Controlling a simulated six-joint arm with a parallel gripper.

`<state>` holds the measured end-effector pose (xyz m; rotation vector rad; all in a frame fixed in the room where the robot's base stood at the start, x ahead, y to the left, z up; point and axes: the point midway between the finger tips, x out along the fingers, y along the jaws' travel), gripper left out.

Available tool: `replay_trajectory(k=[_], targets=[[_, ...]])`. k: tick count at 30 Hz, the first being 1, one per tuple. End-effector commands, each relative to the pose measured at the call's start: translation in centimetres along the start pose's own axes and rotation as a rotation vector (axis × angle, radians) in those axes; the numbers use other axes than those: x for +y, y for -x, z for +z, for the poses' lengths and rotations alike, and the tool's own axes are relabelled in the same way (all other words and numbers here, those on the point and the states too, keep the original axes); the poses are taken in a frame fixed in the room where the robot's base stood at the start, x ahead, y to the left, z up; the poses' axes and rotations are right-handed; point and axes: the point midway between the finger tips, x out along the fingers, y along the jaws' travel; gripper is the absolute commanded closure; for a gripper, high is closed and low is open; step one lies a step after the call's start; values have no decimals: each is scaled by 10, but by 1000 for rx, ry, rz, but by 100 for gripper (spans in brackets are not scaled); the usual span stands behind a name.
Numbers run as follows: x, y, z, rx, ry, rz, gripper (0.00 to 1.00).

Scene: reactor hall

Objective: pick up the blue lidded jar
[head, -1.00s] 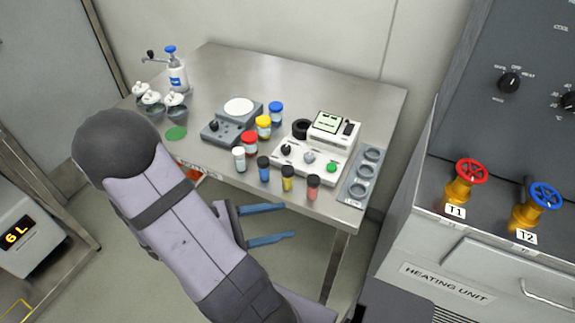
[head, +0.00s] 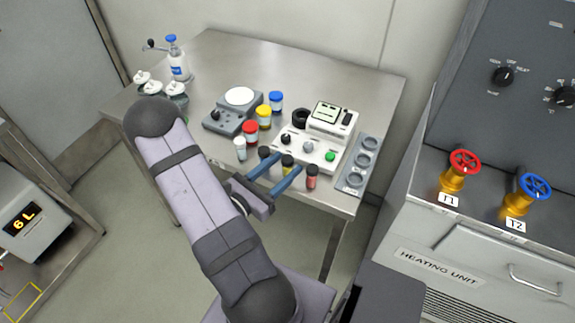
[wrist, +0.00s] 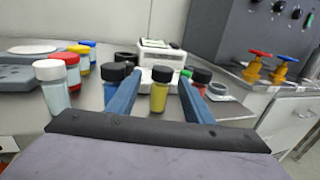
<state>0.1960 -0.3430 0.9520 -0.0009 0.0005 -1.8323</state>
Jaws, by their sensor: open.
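The jar with the blue lid (head: 276,102) stands upright on the steel table, behind the jar with the yellow lid (head: 264,117) and beside the scale. In the wrist view its blue lid (wrist: 89,46) shows at the upper left, partly hidden by the nearer jars. My gripper (head: 290,163) is open and empty at the table's front edge, to the front right of that jar.
A red-lidded jar (head: 250,133) and a white-capped vial (head: 240,148) stand left of my gripper. A dark-capped blue vial (wrist: 113,82) and a red vial (head: 312,177) flank it. A scale (head: 226,120), a white instrument (head: 332,122) and a grey ring rack (head: 354,180) stand around. The table's back is clear.

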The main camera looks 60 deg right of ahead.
Motion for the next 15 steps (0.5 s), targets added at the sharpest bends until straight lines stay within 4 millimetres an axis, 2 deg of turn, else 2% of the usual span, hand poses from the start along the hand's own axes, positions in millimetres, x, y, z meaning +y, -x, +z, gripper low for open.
replay_trajectory(k=[10, 15], targets=[[-1, -10, 1, 1, 0, -4, 53], [-3, -27, 1, 1, 0, -6, 53]])
